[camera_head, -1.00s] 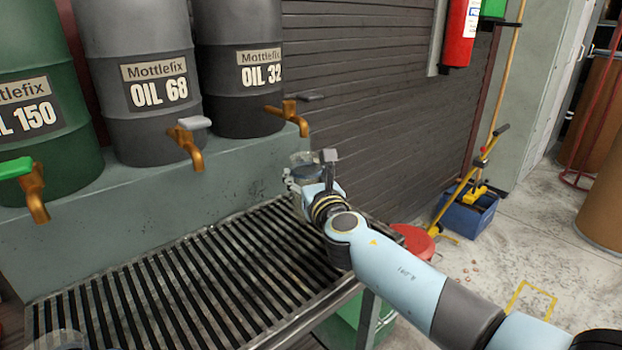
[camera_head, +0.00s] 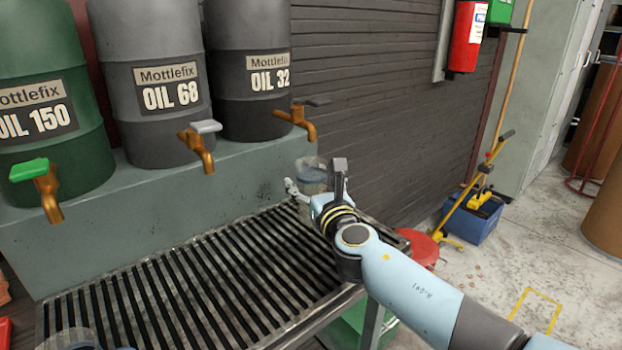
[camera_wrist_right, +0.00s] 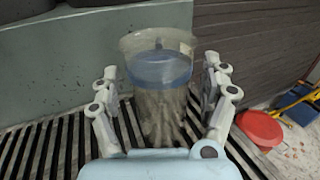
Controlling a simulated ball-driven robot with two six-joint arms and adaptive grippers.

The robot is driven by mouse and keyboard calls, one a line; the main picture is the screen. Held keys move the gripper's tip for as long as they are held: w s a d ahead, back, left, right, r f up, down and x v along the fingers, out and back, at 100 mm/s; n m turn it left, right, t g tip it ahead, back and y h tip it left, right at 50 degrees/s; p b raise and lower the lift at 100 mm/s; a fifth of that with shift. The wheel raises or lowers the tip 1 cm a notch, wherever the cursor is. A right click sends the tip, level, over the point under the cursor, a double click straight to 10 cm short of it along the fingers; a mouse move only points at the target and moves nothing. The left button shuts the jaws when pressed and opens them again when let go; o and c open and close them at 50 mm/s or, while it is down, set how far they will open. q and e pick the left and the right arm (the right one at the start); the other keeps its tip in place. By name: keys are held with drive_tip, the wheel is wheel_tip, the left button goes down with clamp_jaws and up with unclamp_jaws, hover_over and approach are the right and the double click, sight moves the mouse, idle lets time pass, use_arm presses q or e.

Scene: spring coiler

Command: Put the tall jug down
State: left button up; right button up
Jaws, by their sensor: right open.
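The tall jug (camera_wrist_right: 160,100) is a clear, tapered vessel with a bluish band, standing upright on the slatted drip grate (camera_head: 190,285). It also shows in the head view (camera_head: 313,172), at the grate's far right corner, partly hidden behind my right gripper (camera_head: 307,190). In the right wrist view my right gripper (camera_wrist_right: 160,78) is open, with one finger on each side of the jug and visible gaps between. The jug's lower part is seen between the fingers; its base is hard to make out. My left gripper is not clearly seen.
Three oil drums with taps stand on a ledge behind the grate: green OIL 150 (camera_head: 45,125), OIL 68 (camera_head: 155,90) and OIL 32 (camera_head: 250,75). A clear round vessel (camera_head: 68,340) is cut off at lower left. A red lid (camera_head: 420,245) is right of the grate.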

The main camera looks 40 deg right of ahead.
drive_tip(key=v, duration=1)
drive_tip(key=shift+s+r+b, duration=0.15)
drive_tip(key=shift+s+b, duration=0.05)
drive_tip(key=shift+b, duration=0.15)
